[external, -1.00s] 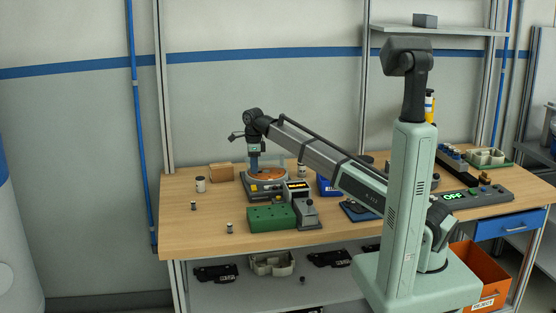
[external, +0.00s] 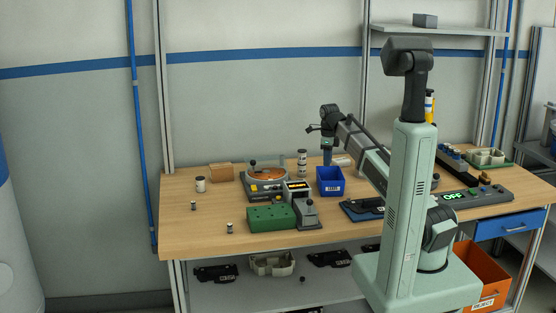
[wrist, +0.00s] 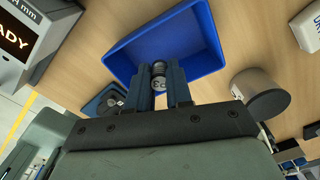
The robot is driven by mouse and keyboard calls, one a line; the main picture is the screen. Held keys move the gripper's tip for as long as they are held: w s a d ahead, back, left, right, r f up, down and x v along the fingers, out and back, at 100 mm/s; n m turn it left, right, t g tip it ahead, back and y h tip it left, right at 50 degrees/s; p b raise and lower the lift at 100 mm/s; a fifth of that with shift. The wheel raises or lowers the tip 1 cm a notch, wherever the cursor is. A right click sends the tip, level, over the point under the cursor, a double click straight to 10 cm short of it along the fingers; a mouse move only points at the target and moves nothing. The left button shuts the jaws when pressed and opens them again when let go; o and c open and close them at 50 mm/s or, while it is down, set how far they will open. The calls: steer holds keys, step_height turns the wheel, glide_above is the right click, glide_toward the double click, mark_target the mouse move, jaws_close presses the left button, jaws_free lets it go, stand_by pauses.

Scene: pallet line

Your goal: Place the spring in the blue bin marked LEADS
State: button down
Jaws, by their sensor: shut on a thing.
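The blue bin (external: 331,187) stands on the bench right of the round orange-topped device. It also shows in the wrist view (wrist: 203,50), with its open top facing me and its inside looking empty. Any LEADS marking is not readable. My gripper (external: 327,163) is over the bin's back part in the external view. In the wrist view my gripper (wrist: 159,72) is shut on a small grey, banded cylindrical thing, which appears to be the spring (wrist: 159,83). It is between the fingers, in front of the bin; the exact height above it is unclear.
A striped cylinder (external: 302,163) stands just behind left. A round grey can (wrist: 262,95) is close right of the bin in the wrist view.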

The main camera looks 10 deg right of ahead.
steer(key=shift+s+d+f, duration=0.1)
steer(key=shift+d+f, duration=0.15)
steer(key=shift+f, duration=1.45)
steer(key=shift+d+f, duration=0.2)
steer(key=shift+f, duration=1.45)
steer(key=shift+s+d+f, duration=0.1)
steer(key=shift+d+f, duration=0.15)
steer(key=shift+f, duration=1.45)
steer(key=shift+f, duration=0.15)
steer(key=c, duration=1)
jaws_free()
steer(key=shift+c, duration=0.2)
step_height(320, 180, up, 12)
steer(key=shift+r, duration=0.2)
